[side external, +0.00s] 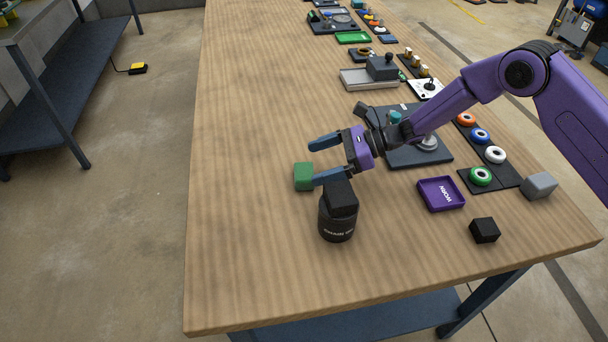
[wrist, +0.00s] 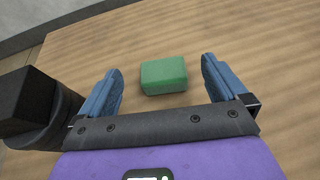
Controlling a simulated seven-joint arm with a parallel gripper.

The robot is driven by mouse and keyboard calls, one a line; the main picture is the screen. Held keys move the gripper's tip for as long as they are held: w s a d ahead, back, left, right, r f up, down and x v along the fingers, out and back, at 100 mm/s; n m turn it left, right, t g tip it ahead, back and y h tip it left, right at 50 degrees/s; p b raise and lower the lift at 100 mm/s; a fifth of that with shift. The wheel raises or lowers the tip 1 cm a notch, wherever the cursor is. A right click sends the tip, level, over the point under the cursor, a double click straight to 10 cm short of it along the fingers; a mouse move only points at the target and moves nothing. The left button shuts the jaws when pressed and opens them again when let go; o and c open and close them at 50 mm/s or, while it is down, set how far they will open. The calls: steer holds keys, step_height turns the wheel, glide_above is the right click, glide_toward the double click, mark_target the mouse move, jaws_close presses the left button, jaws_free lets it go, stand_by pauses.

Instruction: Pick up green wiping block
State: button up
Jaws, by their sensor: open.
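The green wiping block (side external: 303,176) lies on the wooden table, left of my gripper in the side view. My gripper (side external: 317,160) is open, with its two blue fingers pointing left toward the block. In the wrist view the green block (wrist: 164,75) sits ahead, between the lines of the two fingertips (wrist: 161,66). Nothing is between the fingers that I can see as held. How high the fingers are above the table is hard to tell.
A black cylinder (side external: 337,222) with a black block (side external: 341,196) on top stands close beside the near finger. A purple tray (side external: 441,194), a black cube (side external: 485,230) and a grey block (side external: 540,186) lie to the right. The table's left side is clear.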

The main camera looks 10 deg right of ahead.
mark_target(309, 171)
steer(key=shift+f, duration=0.9)
steer(key=shift+x, duration=2.5)
steer(key=shift+f, duration=0.1)
steer(key=c, duration=1.1)
